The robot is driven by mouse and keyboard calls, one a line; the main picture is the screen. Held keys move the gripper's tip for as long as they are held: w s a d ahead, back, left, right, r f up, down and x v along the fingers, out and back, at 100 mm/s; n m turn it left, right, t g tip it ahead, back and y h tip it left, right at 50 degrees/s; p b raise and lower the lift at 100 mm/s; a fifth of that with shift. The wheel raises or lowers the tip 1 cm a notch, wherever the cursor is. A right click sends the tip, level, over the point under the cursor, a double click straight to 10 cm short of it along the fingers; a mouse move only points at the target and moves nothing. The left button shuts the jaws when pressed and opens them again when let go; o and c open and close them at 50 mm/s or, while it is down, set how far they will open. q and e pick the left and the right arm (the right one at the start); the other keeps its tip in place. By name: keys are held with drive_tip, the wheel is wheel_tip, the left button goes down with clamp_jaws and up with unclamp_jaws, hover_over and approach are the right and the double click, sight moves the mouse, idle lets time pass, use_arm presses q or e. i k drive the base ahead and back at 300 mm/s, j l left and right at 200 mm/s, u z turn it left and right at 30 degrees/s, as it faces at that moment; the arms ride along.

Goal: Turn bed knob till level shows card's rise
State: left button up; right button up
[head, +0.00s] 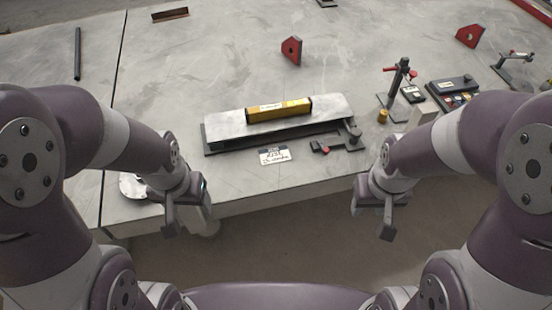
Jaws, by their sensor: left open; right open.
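The bed (225,125) is a long grey metal plate on a dark base, lying near the front edge of the table. A yellow level (279,109) with black ends lies along its top; its reading is too small to see. A dark knob (355,135) sits at the bed's right end. A card (274,155) with black and white print lies in front of the bed; its figures are not readable. My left gripper (188,222) is open and empty, off the table's front edge at left. My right gripper (371,222) is open and empty, off the edge below the knob.
A dark stand (395,88), a brass cylinder (383,116) and a dark case (455,92) stand at right. A red magnet block (292,50) stands behind the bed. The table left of the bed is mostly clear.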

sight(356, 133)
drive_tip(key=i+l+u, duration=0.4)
drive_tip(key=l, duration=0.2)
drive_tip(key=i+l+u, duration=0.15)
drive_tip(key=l, duration=0.2)
drive_tip(key=i+l+u, duration=0.2)
drive_tip(key=l, duration=0.15)
drive_tip(key=i+l+u, duration=0.2)
drive_tip(key=l, duration=0.15)
drive_tip(key=k, duration=0.1)
